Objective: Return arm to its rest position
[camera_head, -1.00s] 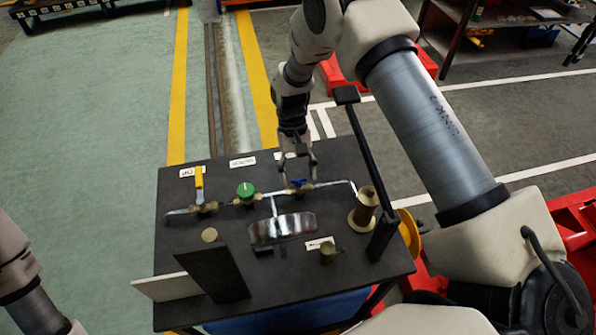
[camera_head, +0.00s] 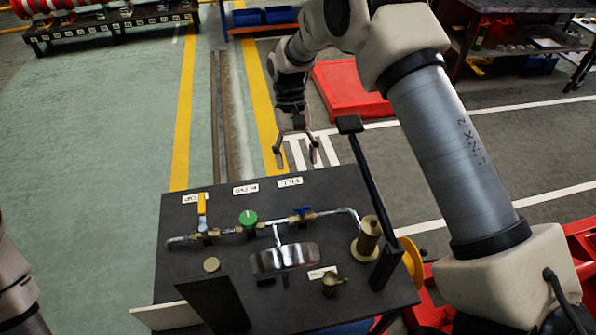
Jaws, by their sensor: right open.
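My right gripper (camera_head: 297,158) is open and empty. In the head view it hangs just beyond the far edge of the dark pumpset panel (camera_head: 240,290), apart from the valves. My right arm comes in from the right and arches over the panel. On the panel, a pipe carries a yellow-handled valve (camera_head: 202,208), a green knob (camera_head: 248,218) and a blue-handled valve (camera_head: 301,212).
A black upright lever (camera_head: 364,172) and a brass cylinder (camera_head: 368,236) stand at the panel's right side. A red platform (camera_head: 350,88) lies on the floor beyond. A workbench (camera_head: 520,30) stands at the back right.

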